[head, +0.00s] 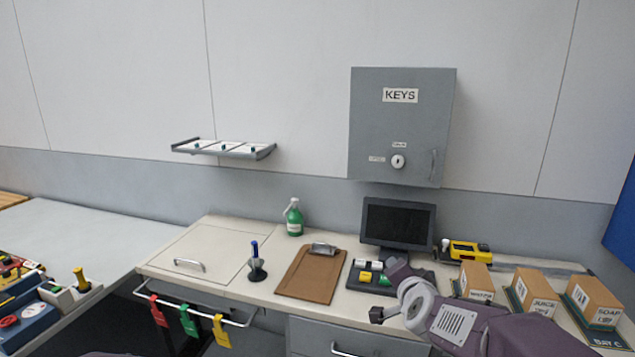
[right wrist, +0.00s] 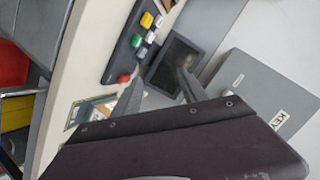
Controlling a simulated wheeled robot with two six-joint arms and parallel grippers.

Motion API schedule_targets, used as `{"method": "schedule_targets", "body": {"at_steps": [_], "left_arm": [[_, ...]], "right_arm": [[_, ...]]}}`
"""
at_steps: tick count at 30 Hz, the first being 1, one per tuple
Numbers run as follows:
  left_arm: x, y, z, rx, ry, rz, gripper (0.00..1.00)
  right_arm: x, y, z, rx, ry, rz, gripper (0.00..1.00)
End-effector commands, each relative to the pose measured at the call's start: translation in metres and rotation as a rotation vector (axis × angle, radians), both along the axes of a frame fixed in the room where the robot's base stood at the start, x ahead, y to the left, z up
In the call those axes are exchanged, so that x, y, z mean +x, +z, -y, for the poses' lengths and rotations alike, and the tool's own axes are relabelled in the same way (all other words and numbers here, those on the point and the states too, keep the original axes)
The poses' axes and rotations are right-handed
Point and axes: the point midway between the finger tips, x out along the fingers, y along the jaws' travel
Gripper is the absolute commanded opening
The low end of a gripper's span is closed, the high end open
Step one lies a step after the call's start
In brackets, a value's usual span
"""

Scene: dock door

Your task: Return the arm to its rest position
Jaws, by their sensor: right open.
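My right arm comes in from the lower right of the head view. Its right gripper (head: 386,292) is over the front edge of the counter, in front of the monitor and the button panel. In the right wrist view the two fingers of the right gripper (right wrist: 158,88) stand apart with nothing between them. My left gripper is not in view.
Close to the right gripper are a button panel (head: 362,279), a monitor (head: 398,221) and boxes labelled JUICE (head: 536,293) and SOAP (head: 595,299). A clipboard (head: 309,276), green spray bottle (head: 294,220) and closed KEYS cabinet (head: 402,125) are further off. A rail with coloured tags (head: 188,320) juts out front-left.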

Motion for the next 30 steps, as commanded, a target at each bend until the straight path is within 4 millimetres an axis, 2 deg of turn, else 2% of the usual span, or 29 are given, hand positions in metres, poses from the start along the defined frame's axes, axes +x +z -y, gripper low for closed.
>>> {"method": "schedule_targets", "body": {"at_steps": [1,2,3,5,6,9,12,15,18,30], "left_arm": [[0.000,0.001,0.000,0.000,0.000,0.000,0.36],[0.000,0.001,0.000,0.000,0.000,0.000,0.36],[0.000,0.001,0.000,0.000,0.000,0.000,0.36],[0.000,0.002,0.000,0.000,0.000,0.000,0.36],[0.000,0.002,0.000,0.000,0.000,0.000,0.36],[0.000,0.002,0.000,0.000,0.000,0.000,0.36],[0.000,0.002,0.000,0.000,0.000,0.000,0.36],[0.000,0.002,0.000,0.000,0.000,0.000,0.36],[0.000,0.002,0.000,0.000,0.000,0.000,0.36],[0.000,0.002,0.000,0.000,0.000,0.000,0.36]], "right_arm": [[-0.015,-0.026,-0.003,-0.045,0.052,-0.085,0.50],[-0.027,-0.043,-0.006,-0.076,0.094,-0.145,0.50],[-0.045,-0.069,-0.010,-0.122,0.157,-0.236,0.50],[-0.081,-0.108,-0.015,-0.193,0.264,-0.384,0.50],[-0.108,-0.133,-0.018,-0.238,0.341,-0.485,0.50],[-0.173,-0.178,-0.021,-0.336,0.525,-0.708,0.50],[-0.225,-0.203,-0.018,-0.405,0.674,-0.875,0.50],[-0.255,-0.212,-0.013,-0.452,0.777,-0.979,0.50],[-0.266,-0.213,-0.012,-0.468,0.827,-1.019,0.50],[-0.264,-0.213,-0.013,-0.470,0.828,-1.013,0.50]]}}
